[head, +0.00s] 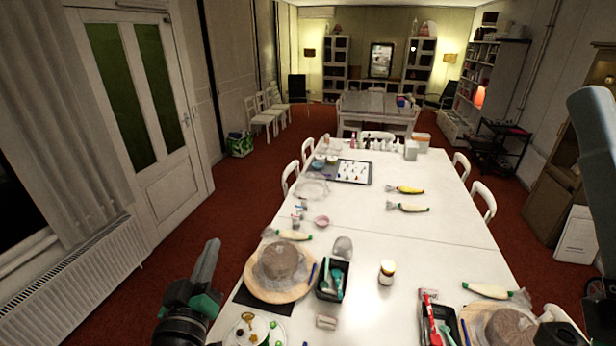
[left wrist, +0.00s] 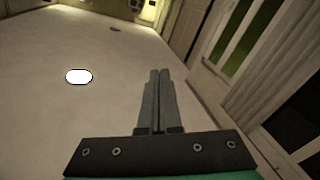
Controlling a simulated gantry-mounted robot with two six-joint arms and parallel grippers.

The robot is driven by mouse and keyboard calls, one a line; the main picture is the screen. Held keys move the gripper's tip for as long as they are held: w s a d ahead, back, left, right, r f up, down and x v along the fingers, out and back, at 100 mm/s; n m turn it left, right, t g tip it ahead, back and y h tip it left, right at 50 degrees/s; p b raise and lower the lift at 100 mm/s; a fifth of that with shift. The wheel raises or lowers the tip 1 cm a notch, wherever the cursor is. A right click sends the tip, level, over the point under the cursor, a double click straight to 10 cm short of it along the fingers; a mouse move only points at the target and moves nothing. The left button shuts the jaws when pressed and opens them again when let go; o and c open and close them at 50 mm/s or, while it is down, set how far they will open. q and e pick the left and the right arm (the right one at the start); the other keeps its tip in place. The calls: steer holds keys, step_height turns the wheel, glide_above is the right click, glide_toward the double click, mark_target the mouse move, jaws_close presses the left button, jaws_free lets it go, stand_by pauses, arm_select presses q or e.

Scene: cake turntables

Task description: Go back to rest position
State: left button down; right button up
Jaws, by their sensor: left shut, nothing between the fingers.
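My left gripper (head: 211,248) is at the lower left of the head view, beside the left edge of the long white table. Its grey fingers point up and are closed together with nothing between them. In the left wrist view the two fingers (left wrist: 160,75) lie side by side, pointing at the ceiling and the far wall. On the table, a brown cake (head: 280,261) on a wooden turntable (head: 262,290) stands just right of the left gripper, apart from it.
The white table (head: 385,245) carries a black tool tray (head: 322,292), a jar (head: 387,268), piping bags (head: 408,189) and a dark tray of small pieces (head: 352,172). A second turntable (head: 472,322) is at the lower right. Red floor is free left of the table.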

arm_select(q)
steer(key=s+r+t, duration=0.2)
steer(key=r, duration=0.6)
steer(key=s+r+t, duration=0.2)
steer(key=s+r, duration=0.1)
steer(key=r, duration=0.5)
steer(key=s+r+m+t+h, duration=0.2)
steer(key=s+r+m+t, duration=0.3)
steer(key=s+r, duration=0.9)
steer(key=shift+s+r+m+h+p, duration=0.3)
steer(key=shift+r+m+p, duration=0.15)
steer(key=shift+r+m, duration=0.1)
